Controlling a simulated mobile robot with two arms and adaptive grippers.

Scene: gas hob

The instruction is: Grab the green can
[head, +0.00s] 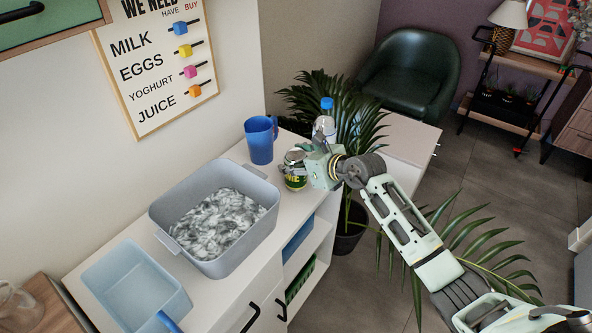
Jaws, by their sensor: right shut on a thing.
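The green can (296,182) stands on the white counter, with a dark green and yellow label low on its side. My right gripper (300,158) reaches in from the right and is shut on the can near its top. The fingers hide part of the can's upper side. My left gripper is not in the head view.
A blue mug (261,139) stands behind the can, and a clear bottle with a blue cap (326,121) stands close behind my gripper. A grey tub of ice (166,213) and a pale blue tray (108,273) fill the counter's left. A potted plant (350,236) stands beside the counter.

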